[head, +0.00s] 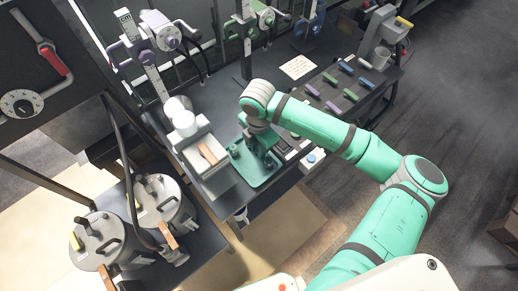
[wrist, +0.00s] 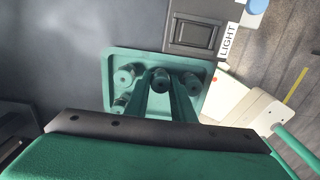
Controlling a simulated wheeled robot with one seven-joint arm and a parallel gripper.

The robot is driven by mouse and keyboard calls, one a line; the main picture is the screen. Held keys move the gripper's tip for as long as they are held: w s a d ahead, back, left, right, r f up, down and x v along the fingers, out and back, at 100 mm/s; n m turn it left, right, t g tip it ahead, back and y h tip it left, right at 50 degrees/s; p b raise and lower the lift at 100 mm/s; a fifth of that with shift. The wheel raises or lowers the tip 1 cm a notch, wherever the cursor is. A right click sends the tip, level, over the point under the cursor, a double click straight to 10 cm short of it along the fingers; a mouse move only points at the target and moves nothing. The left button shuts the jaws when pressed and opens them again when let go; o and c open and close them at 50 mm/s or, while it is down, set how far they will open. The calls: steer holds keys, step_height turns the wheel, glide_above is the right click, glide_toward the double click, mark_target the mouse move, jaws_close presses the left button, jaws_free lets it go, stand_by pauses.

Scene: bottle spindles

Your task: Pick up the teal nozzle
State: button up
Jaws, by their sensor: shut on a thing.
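A teal tray (wrist: 112,62) holds several teal nozzles in the wrist view, one of them at its left (wrist: 123,77) and one at its right (wrist: 190,82). The tray also shows in the head view (head: 262,181) on the dark bench. My gripper (wrist: 161,84) points down over the tray, its two fingers close together. It is shut on a teal nozzle (wrist: 160,76), of which a dark round end shows between the fingertips. I cannot tell whether this nozzle is clear of the tray. In the head view my gripper (head: 262,150) hides part of the tray.
A dark switch (wrist: 192,33) with a LIGHT label (wrist: 228,40) sits beside the tray. A white box unit with jars (head: 181,118) stands left of it. A dark rack with coloured pieces (head: 340,88) lies to the right. Two metal canisters (head: 105,240) stand at lower left.

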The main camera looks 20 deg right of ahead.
steer(key=shift+r, duration=0.45)
steer(key=s+r, duration=0.1)
steer(key=r, duration=0.1)
steer(key=s+r, duration=0.3)
steer(key=r, duration=0.2)
steer(key=shift+s+d, duration=0.15)
steer(key=shift+d, duration=0.05)
steer(key=s+r, duration=0.4)
steer(key=s, duration=0.5)
steer(key=shift+s+d+r, duration=0.25)
steer(key=shift+s+d, duration=0.1)
steer(key=shift+d, duration=0.05)
steer(key=shift+w, duration=0.1)
